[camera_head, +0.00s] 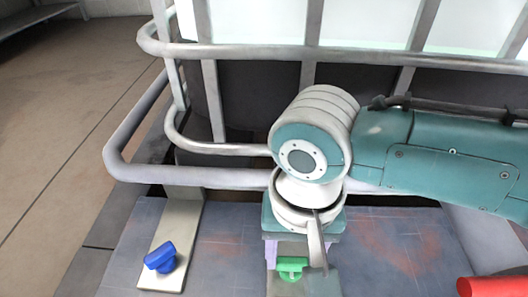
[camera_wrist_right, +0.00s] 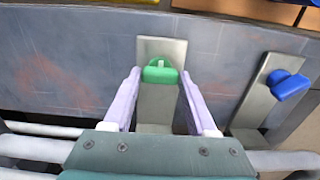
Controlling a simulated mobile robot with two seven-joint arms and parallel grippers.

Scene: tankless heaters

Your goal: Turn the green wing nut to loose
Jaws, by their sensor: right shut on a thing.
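The green wing nut (camera_head: 291,268) sits on a pale metal strip at the bottom middle of the head view. It also shows in the wrist view (camera_wrist_right: 160,72), near the top of its upright strip (camera_wrist_right: 158,105). My right gripper (camera_wrist_right: 160,78) has its two lavender fingers on either side of the green wing nut, with the fingertips level with it, and is shut on it. In the head view the right gripper (camera_head: 286,252) points down at the nut, and my wrist hides part of the strip. My left gripper is in neither view.
A blue wing nut (camera_head: 160,257) sits on another metal strip (camera_head: 178,225) to the left. Grey metal rails (camera_head: 230,174) run behind and beside my right arm. A red cylinder (camera_head: 492,287) shows at the bottom right. Open floor (camera_head: 60,110) lies at the left.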

